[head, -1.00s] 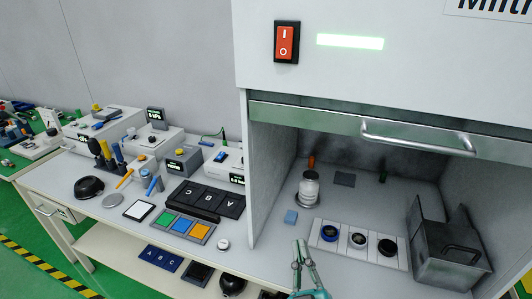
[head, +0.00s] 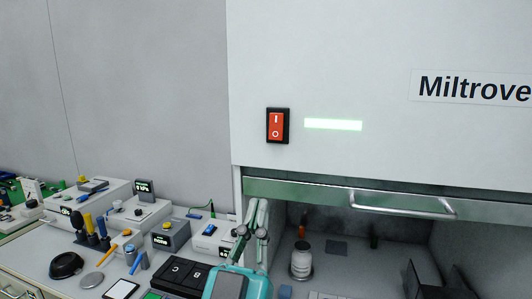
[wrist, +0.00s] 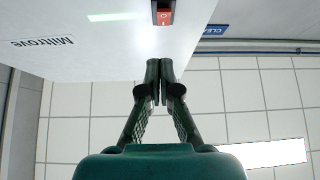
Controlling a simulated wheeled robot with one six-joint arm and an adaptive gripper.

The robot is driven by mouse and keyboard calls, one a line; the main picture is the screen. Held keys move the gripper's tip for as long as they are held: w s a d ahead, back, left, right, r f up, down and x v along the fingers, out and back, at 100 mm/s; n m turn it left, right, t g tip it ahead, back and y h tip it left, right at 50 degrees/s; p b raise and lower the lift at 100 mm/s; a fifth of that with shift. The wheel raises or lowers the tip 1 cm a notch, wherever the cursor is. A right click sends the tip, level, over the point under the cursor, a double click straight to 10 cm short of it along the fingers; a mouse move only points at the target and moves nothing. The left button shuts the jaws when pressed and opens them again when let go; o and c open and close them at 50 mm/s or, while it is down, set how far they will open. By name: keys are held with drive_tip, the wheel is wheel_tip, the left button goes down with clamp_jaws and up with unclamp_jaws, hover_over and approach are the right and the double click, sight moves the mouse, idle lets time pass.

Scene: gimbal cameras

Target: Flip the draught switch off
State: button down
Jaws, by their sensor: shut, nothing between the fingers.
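The draught switch (head: 277,126) is a red rocker in a black frame on the white front of the hood, with "I" at the top and "O" at the bottom. I cannot tell surely which half is pressed in. In the wrist view the switch (wrist: 163,14) shows at the top edge, partly cut off, beyond my fingertips. My gripper (head: 259,203) is below and slightly left of the switch, by the left end of the sash. Its fingertips (wrist: 160,63) are together, with nothing between them, and apart from the switch.
A lit pale green strip (head: 333,125) is right of the switch. The metal sash with its handle (head: 402,205) runs below the panel. Bench instruments (head: 137,219) stand at the lower left. The panel around the switch is clear.

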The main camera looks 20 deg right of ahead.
drive_tip(key=shift+s+a+r+m+h, duration=0.1)
drive_tip(key=shift+s+r+m+h, duration=0.1)
drive_tip(key=shift+r+m+h, duration=0.3)
approach(281, 134)
wheel_tip(281, 134, up, 4)
drive_tip(key=w+d, duration=0.2)
drive_tip(key=shift+w+d, duration=0.2)
drive_tip(key=shift+w, duration=0.25)
drive_tip(key=shift+w+d, duration=0.2)
drive_tip(key=shift+w, duration=0.25)
